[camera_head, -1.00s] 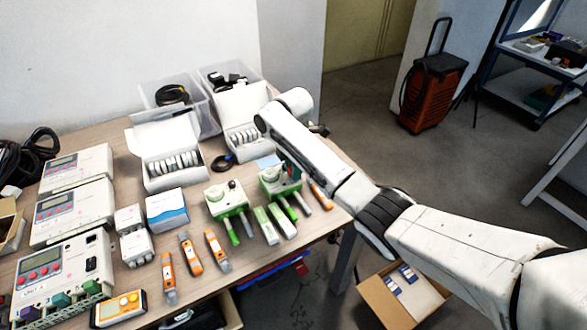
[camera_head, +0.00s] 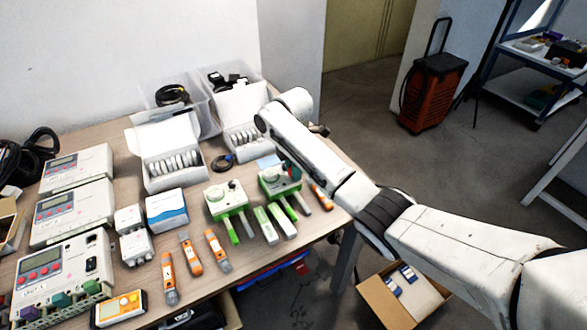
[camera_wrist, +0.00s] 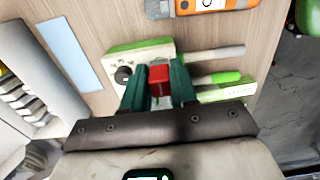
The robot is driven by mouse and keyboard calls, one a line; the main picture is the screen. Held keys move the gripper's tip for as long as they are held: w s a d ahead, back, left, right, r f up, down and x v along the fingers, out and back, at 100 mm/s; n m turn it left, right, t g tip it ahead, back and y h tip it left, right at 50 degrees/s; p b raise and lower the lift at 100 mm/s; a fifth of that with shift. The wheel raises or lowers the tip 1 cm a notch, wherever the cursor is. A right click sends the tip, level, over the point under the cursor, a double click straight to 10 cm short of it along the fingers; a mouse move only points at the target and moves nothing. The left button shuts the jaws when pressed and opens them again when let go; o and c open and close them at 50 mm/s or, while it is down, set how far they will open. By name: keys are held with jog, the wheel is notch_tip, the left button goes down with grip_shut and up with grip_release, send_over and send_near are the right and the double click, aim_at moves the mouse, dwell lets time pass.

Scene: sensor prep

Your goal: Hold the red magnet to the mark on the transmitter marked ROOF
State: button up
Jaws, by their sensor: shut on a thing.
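My gripper (camera_wrist: 159,78) is shut on the red magnet (camera_wrist: 159,74), which sits between its dark green fingers in the wrist view. Behind the magnet lies a white-and-green transmitter (camera_wrist: 124,57) with a dark round knob and two probe-like stems. The magnet overlaps the transmitter's edge in this view; I cannot tell whether they touch. In the head view this transmitter (camera_head: 273,183) is at the right of the table, partly behind my gripper (camera_head: 291,170). A similar unit (camera_head: 226,201) stands to its left. No ROOF lettering or mark is legible.
Green-and-white sticks (camera_head: 267,226) and orange-and-grey tools (camera_head: 191,252) lie in front. An open white box (camera_head: 246,137) stands behind the transmitters. A blue card (camera_wrist: 68,54) lies beside the transmitter. The table's right edge is close by.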

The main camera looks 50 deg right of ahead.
jog(key=shift+r, duration=0.15)
notch_tip(320, 180, up, 7)
jog(key=p, duration=0.7)
dwell(0.4)
jog(key=shift+f, duration=0.2)
